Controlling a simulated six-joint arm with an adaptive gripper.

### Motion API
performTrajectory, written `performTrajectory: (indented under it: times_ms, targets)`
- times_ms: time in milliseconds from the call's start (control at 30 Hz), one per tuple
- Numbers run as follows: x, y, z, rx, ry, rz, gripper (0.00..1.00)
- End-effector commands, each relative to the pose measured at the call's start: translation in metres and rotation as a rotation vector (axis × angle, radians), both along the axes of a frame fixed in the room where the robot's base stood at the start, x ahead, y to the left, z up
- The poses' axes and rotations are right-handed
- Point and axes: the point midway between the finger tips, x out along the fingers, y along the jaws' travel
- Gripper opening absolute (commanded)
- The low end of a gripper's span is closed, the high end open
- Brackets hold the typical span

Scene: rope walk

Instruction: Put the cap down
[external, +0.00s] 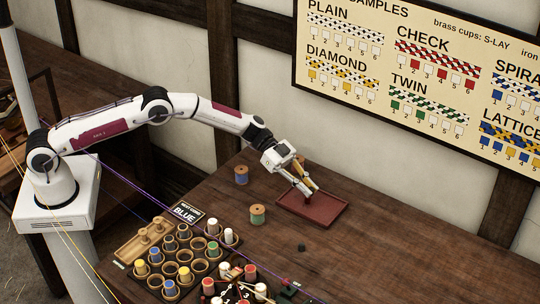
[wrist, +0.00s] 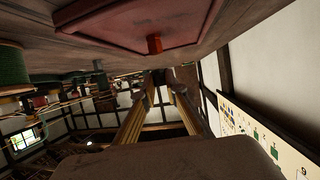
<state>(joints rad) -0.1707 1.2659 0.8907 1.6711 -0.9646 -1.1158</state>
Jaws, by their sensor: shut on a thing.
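My gripper (external: 306,190) is above the red-brown tray (external: 328,215), its fingers angled down toward the tray's left part. In the wrist view the two fingers (wrist: 160,80) come close together at the tips, shut on the cap; the cap is dark and small there, and its outline is hard to make out. The tray (wrist: 105,32) fills the top of the wrist view, seen from low down. A short orange-red peg-like piece (wrist: 154,44) stands out from the tray beyond the fingertips. I cannot tell whether the held cap touches the tray.
A blue spool (external: 241,175) and a green spool (external: 257,215) stand left of the tray. A small dark piece (external: 301,247) lies in front of it. A holder with several cups and bobbins (external: 152,267) and a BLUE card (external: 185,213) are at front left. The table right of the tray is clear.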

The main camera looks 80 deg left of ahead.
Motion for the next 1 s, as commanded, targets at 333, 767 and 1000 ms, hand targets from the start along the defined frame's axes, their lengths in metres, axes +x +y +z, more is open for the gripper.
performTrajectory:
  times_ms: [333,767,1000]
  targets:
    - [0.000,0.000,-0.005,0.000,-0.002,0.001,0.01]
    - [0.000,0.000,-0.012,0.000,-0.001,0.000,0.01]
    - [0.000,0.000,-0.017,0.000,-0.001,0.000,0.01]
